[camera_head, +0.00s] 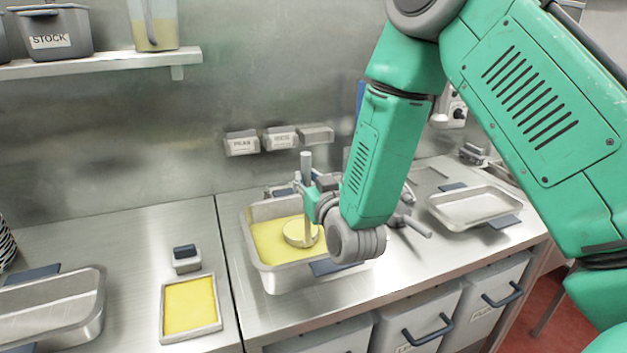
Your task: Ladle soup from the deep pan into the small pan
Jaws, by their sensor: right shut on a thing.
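The deep pan (272,283) is a metal pan holding yellow soup on the counter in the middle. The ladle (306,168) stands nearly upright over it, with its round bowl at the soup's surface; I cannot tell how deep the bowl sits. My right gripper (311,195) is shut on the ladle's handle above the pan. My right arm and wrist hide part of the pan's right side. The small pan (217,322) lies flat to the left of the deep pan, with yellow soup in it. My left gripper is not in view.
An empty metal pan (84,328) is at the far left and another empty pan (472,222) at the right. A small dark-topped container (187,259) stands behind the small pan. A shelf (100,66) holds a stock tub (62,42). Counter between the pans is clear.

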